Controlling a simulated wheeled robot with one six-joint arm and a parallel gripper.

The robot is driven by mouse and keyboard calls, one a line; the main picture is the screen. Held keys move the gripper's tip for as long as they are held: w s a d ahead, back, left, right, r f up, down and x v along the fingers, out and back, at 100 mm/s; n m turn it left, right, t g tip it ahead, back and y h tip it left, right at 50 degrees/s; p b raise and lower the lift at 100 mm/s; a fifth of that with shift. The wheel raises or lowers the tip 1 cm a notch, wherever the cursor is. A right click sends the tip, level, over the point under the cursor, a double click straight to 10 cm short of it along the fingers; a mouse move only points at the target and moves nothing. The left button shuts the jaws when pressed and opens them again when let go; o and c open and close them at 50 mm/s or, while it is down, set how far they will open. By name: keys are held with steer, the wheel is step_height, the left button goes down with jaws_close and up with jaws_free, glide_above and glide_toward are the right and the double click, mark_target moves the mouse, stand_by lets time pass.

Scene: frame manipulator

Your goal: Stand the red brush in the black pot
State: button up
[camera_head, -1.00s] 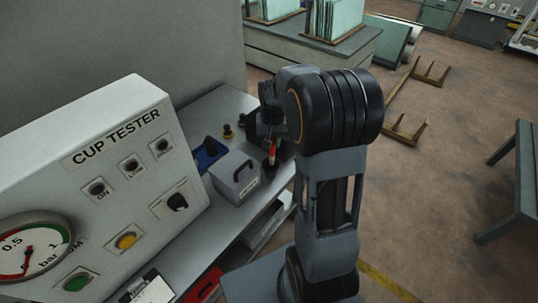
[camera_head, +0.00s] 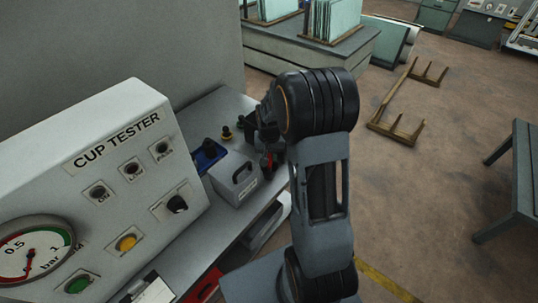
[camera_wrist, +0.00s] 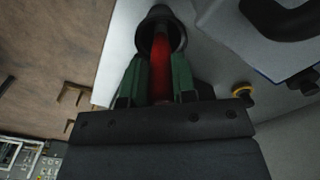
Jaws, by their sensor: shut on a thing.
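The red brush (camera_wrist: 161,60) is upright between the two green fingers of my gripper (camera_wrist: 158,72) in the wrist view, and the fingers are shut on it. The far end of the brush overlaps the round mouth of the black pot (camera_wrist: 146,22). It looks to be at or inside the rim, but its depth cannot be told. In the head view a sliver of the red brush (camera_head: 267,162) shows beside my arm. The fingers and most of the pot are hidden there by my wrist.
The cup tester (camera_head: 105,190) fills the left. The bench edge lies just right of the pot.

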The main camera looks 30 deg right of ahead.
steer(key=o, duration=0.9)
step_height(320, 180, up, 12)
steer(key=shift+f+b, duration=0.25)
steer(key=shift+b, duration=0.15)
steer(key=shift+s+a+r+n+t, duration=0.8)
steer(key=shift+s+a, duration=0.75)
steer(key=shift+s, duration=1.05)
steer(key=shift+s+a+r+n+t, duration=0.8)
steer(key=shift+s+a, duration=0.75)
steer(key=shift+s, duration=1.1)
steer(key=shift+s+a+r+n+t, duration=0.8)
steer(key=shift+s+a, duration=0.75)
steer(key=shift+s, duration=1.05)
